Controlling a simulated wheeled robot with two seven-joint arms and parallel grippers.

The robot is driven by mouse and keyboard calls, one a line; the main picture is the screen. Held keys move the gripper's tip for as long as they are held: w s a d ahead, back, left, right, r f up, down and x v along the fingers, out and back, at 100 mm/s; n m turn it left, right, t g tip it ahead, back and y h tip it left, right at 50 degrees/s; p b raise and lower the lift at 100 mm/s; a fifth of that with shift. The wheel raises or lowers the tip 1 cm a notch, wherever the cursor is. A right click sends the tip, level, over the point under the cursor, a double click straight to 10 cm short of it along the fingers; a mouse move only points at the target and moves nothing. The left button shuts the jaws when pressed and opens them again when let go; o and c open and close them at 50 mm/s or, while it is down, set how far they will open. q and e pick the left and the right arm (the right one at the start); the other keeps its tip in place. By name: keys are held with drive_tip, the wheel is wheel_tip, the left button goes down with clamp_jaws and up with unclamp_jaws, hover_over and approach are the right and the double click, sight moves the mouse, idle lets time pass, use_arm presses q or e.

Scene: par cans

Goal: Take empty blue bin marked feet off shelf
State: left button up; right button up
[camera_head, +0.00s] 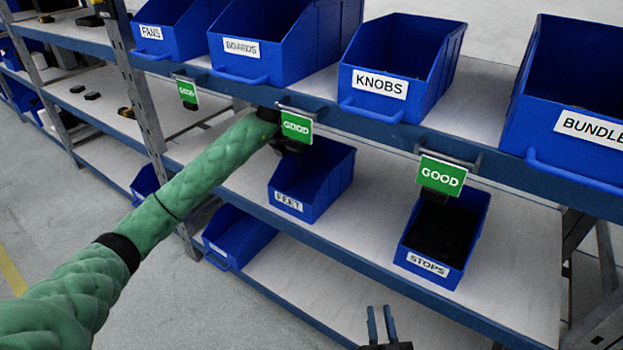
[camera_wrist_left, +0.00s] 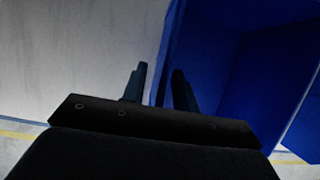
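The blue bin marked FEET (camera_head: 325,190) stands on the middle shelf, and its visible inside looks empty. My left arm reaches in from the left, and its gripper (camera_head: 290,148) is at the bin's upper rear left side, partly hidden behind a green GOOD sign. In the left wrist view the two fingers (camera_wrist_left: 159,88) stand apart, with the edge of a blue bin wall (camera_wrist_left: 172,45) between them. A gap shows beside the wall. My right gripper (camera_head: 380,325) is open and empty at the bottom, in front of the shelf.
A blue STOPS bin (camera_head: 460,215) with dark contents stands to the right on the same shelf (camera_head: 370,220). The upper shelf holds FANS, BOARDS, KNOBS (camera_head: 410,60) and BUNDLE bins. Green GOOD signs (camera_head: 442,174) hang from its edge. Another blue bin (camera_head: 235,238) sits lower left.

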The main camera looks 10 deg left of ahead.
use_arm(q)
drive_tip(key=shift+w+f, duration=0.1)
drive_tip(key=shift+f, duration=0.05)
drive_tip(key=shift+c, duration=1.3)
clamp_jaws()
